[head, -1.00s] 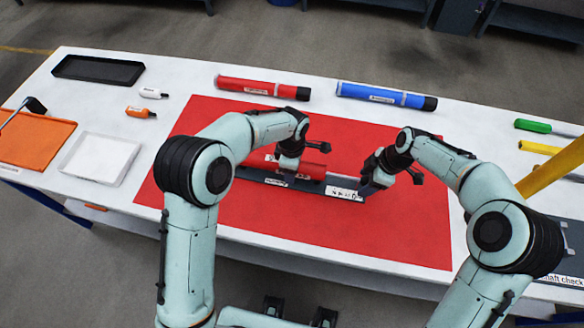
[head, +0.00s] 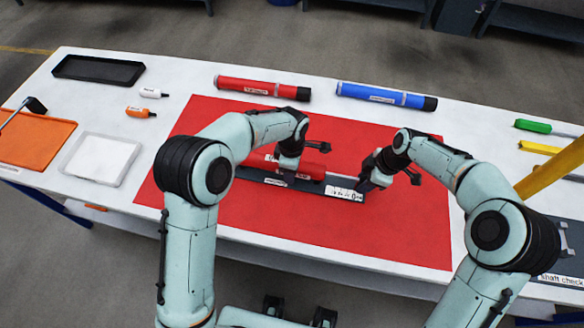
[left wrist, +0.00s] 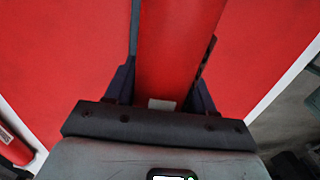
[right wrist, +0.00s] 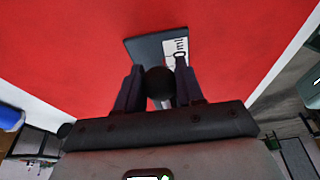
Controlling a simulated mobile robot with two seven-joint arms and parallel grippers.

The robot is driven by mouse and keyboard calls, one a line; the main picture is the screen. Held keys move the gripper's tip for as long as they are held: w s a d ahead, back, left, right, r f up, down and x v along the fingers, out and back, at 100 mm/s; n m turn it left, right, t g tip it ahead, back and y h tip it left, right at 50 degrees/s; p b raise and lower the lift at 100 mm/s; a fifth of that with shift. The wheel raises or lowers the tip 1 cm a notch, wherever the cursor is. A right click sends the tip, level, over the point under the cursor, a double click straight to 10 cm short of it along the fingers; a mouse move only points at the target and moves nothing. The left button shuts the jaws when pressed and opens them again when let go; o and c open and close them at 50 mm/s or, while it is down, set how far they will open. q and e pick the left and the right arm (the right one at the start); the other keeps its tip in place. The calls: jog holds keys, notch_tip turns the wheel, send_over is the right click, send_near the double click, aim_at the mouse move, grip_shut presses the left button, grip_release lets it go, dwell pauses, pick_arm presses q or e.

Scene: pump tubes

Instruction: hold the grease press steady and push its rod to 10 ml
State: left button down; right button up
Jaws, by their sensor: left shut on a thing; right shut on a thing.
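The grease press has a red barrel (head: 314,171) lying along a dark base (head: 250,179) on the red mat. My left gripper (head: 289,161) is shut around the barrel; the left wrist view shows the barrel (left wrist: 180,45) between its fingers. A thin grey rod (head: 341,181) runs from the barrel's right end to my right gripper (head: 371,181). The right wrist view shows my right gripper shut on the rod's dark round knob (right wrist: 159,83). A white scale label (head: 344,193) sits on the base; its marks are too small to read, and only "ml" shows in the right wrist view.
The red mat (head: 400,235) is clear in front of the press. Behind it lie a red tube (head: 262,88) and a blue tube (head: 385,96). A black tray (head: 98,70), white tray (head: 100,160) and orange tray (head: 35,140) are at left. Green and yellow tools lie at right.

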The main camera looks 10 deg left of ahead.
pick_arm(q)
jog(key=shift+d, duration=0.2)
pick_arm(e)
jog(key=shift+a, duration=0.95)
jog(key=shift+d, duration=0.3)
pick_arm(q)
jog(key=shift+a, duration=0.1)
pick_arm(e)
jog(key=o, duration=1.2)
jog(key=shift+o, duration=0.2)
jog(key=shift+v, duration=3.5)
pick_arm(q)
jog(key=shift+c, duration=1.5)
grip_release()
